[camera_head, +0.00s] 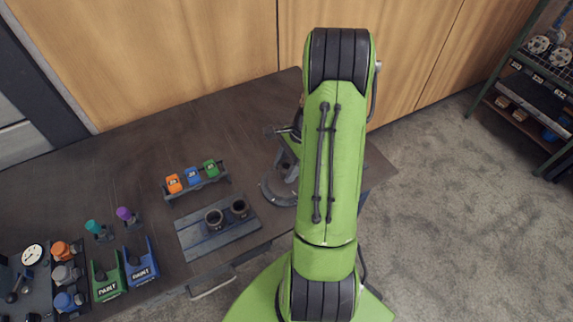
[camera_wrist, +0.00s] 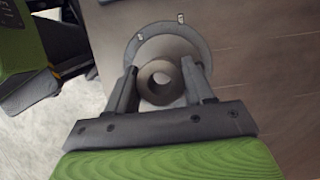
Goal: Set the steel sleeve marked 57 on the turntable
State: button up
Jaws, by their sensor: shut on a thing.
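In the wrist view my gripper (camera_wrist: 162,80) is shut on a grey steel sleeve (camera_wrist: 160,98), a short hollow ring seen end-on between the two fingers. No number can be read on it. The round grey turntable (camera_wrist: 192,38) lies beyond the sleeve, and the two overlap in this view; I cannot tell whether they touch. In the head view the turntable (camera_head: 276,190) is at the right part of the table, partly hidden by my green arm. My arm hides the held sleeve there.
Left of the turntable, a grey board (camera_head: 190,240) holds two dark sleeves (camera_head: 214,219). Behind it stands a rack (camera_head: 195,180) with orange, blue and green items. Paint holders (camera_head: 108,284) and other tools crowd the table's left front. The back of the dark table (camera_head: 130,140) is clear.

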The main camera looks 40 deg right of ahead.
jog(key=shift+f, duration=0.1)
jog(key=shift+f+b, duration=0.8)
jog(key=shift+f, duration=0.3)
jog(key=shift+f, duration=0.5)
jog(key=o, duration=1.5)
jog(key=shift+o, duration=0.4)
jog(key=shift+r, duration=0.1)
jog(key=shift+w, duration=0.1)
jog(key=shift+c, duration=0.3)
